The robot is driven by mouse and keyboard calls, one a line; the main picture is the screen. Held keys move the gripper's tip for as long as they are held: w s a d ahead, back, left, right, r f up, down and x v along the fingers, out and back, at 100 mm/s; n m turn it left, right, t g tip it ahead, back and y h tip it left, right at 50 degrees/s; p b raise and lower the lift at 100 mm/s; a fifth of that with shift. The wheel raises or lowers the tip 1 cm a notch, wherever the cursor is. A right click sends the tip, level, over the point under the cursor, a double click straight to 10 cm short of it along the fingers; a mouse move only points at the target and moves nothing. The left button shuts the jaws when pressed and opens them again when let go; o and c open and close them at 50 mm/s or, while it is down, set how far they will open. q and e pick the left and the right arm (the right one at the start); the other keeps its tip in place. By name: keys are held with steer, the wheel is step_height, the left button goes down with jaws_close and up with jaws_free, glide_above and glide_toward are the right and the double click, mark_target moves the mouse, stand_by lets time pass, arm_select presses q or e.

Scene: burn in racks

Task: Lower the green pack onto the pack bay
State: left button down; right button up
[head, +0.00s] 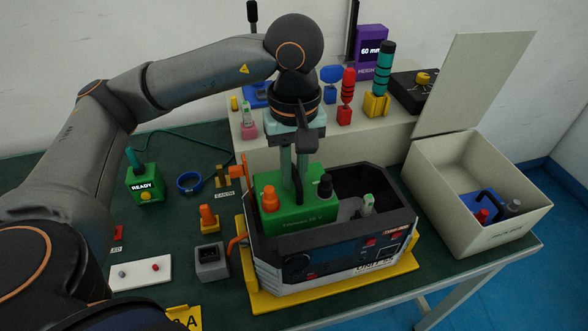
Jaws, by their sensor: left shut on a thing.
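The green pack (292,222) has an orange knob on its left and a black knob on its right. My left gripper (297,196) points down and is shut at the middle of the pack's top, around what looks like its dark handle. The pack appears upright at the left part of the open-topped unit (335,268). The pack bay is mostly hidden behind the pack, and I cannot tell whether the pack touches its floor. The unit's right compartment (386,187) is open and dark, with a small pale-green part in it. My right gripper is out of view.
The unit stands on a yellow base (262,302). An open beige bin (470,235) with a raised lid (474,85) is at right. A beige shelf (385,130) behind carries coloured posts. A green READY box (145,184), blue ring (189,182) and grey block (211,262) stand at left.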

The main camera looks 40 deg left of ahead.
mark_target(294, 189)
arm_select(q)
steer(key=shift+f+b, duration=0.55)
steer(key=shift+f, duration=0.25)
steer(key=shift+f+b, duration=0.6)
steer(key=shift+b, duration=0.05)
steer(key=shift+f+b, duration=0.6)
steer(key=shift+f, duration=0.05)
step_height(294, 189, down, 2)
steer(key=shift+f+b, duration=0.25)
steer(key=shift+b, duration=0.95)
steer(key=shift+f+b, duration=0.55)
steer(key=shift+f, duration=0.05)
steer(key=shift+f+b, duration=0.65)
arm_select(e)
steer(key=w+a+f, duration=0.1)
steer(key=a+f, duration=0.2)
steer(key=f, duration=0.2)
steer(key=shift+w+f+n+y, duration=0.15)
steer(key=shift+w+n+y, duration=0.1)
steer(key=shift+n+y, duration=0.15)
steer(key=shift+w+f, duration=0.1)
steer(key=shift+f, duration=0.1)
arm_select(q)
steer(key=shift+f+b, duration=0.5)
steer(key=shift+b, duration=0.5)
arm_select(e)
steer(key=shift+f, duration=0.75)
